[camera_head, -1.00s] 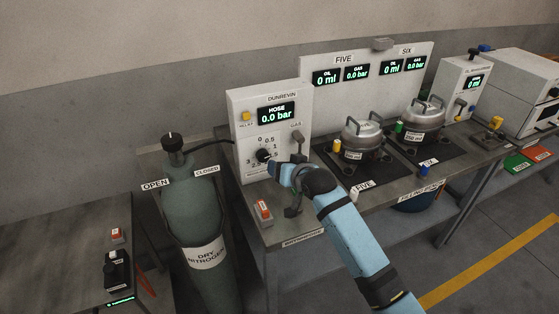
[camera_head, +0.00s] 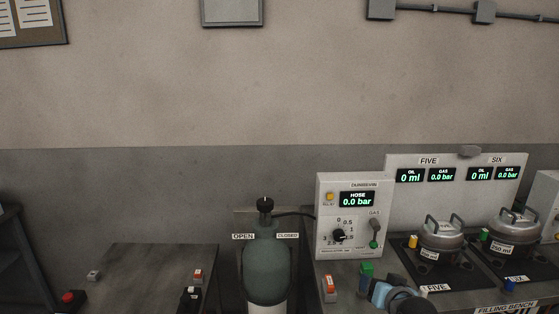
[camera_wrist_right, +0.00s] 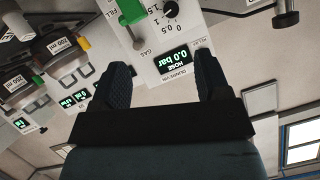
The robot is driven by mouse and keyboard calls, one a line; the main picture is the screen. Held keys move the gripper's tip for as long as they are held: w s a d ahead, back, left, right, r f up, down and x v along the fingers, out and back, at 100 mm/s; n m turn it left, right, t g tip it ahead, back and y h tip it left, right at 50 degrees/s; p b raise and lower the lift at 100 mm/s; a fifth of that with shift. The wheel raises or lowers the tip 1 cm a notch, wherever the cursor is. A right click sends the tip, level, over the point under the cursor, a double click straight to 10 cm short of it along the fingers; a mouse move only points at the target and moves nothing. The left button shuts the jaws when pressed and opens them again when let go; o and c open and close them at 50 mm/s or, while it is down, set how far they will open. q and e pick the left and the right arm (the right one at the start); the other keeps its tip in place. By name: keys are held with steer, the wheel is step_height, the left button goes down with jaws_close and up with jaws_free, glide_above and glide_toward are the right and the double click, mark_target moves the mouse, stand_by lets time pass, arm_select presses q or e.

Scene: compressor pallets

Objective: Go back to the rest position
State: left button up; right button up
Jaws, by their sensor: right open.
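My right gripper (camera_wrist_right: 164,75) shows in the right wrist view with its two dark fingers apart and nothing between them. Beyond the fingers is the white regulator panel (camera_wrist_right: 165,45), upside down there. In the head view my blue right wrist is at the bottom edge, in front of and below that panel (camera_head: 335,195), apart from its dial. The hose display (camera_head: 357,199) reads 0.0 bar. The black dial knob (camera_head: 339,235) and the gas lever (camera_head: 374,233), with a green tip, are on its front. My left gripper is not in view.
A green nitrogen cylinder (camera_head: 266,270) with a black valve knob (camera_head: 265,205) stands left of the panel. Compressors (camera_head: 441,241) (camera_head: 513,232) stand on the bench at right. A dark table (camera_head: 145,275) is at left.

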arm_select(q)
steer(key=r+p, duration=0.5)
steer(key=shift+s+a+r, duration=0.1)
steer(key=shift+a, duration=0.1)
arm_select(e)
steer(key=s+a+f+n, duration=0.1)
steer(key=s+f, duration=0.4)
steer(key=s, duration=0.6)
steer(key=s+a+f+n+g+y, duration=0.1)
steer(key=s+f, duration=0.4)
steer(key=s, duration=0.7)
steer(key=s+a+f+n+g, duration=0.1)
steer(key=s+a+f+n, duration=0.2)
steer(key=s, duration=0.8)
step_height(320, 180, down, 2)
steer(key=shift+s+f, duration=0.15)
steer(key=shift+f, duration=0.1)
steer(key=shift+a, duration=0.1)
